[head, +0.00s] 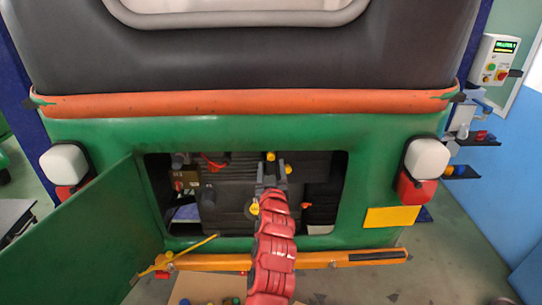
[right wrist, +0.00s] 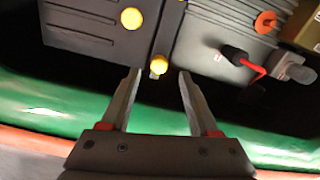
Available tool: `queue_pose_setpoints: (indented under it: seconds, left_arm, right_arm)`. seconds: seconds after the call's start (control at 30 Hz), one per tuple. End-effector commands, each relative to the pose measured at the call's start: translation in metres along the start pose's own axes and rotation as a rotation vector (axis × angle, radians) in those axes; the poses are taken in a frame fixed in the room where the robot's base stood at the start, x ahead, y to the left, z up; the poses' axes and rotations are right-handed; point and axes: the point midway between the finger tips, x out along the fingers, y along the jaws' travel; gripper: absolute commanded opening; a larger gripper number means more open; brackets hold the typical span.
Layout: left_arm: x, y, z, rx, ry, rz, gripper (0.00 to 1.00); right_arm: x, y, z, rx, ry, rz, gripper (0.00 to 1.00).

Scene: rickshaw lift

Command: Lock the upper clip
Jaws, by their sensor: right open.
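My right gripper (head: 271,172) reaches into the open engine bay from below, its two fingers apart. In the right wrist view the gripper (right wrist: 159,77) is open. A small yellow-tipped part (right wrist: 158,65), perhaps the upper clip, shows between the fingertips at the edge of a dark grey box (right wrist: 90,38). The fingers are not visibly closed on it. A round yellow knob (right wrist: 131,18) sits on the box's face. In the head view a yellow tip (head: 270,156) shows just beyond the fingers. I cannot tell whether the clip is locked. My left gripper is not in view.
The bay opening is framed by the green rickshaw body (head: 385,150). Its green door (head: 90,235) hangs open at left. An orange bumper (head: 330,259) runs below. A ribbed grey engine part (right wrist: 225,50) and a red lever (right wrist: 253,69) lie right of the box in the wrist view.

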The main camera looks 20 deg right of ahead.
Motion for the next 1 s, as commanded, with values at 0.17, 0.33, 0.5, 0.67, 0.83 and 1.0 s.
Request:
queue_pose_setpoints:
  seconds: [0.17,0.33,0.5,0.67,0.83,1.0]
  left_arm:
    - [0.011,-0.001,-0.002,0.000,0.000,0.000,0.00]
    - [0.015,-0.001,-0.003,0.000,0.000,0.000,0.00]
    - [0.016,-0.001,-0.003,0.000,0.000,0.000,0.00]
    - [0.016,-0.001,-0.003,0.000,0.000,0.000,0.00]
    - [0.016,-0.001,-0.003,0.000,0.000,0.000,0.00]
    - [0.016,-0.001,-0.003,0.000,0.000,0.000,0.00]
  right_arm:
    - [0.023,0.002,-0.003,0.000,0.000,0.001,0.62]
    - [0.036,0.002,-0.002,0.000,0.001,0.003,0.62]
    - [0.042,0.000,0.000,0.001,0.000,-0.001,0.62]
    - [0.043,0.000,0.000,0.001,0.000,-0.001,0.62]
    - [0.042,0.000,0.000,0.001,0.001,0.000,0.51]
    - [0.042,0.000,0.000,0.001,0.001,0.000,0.20]
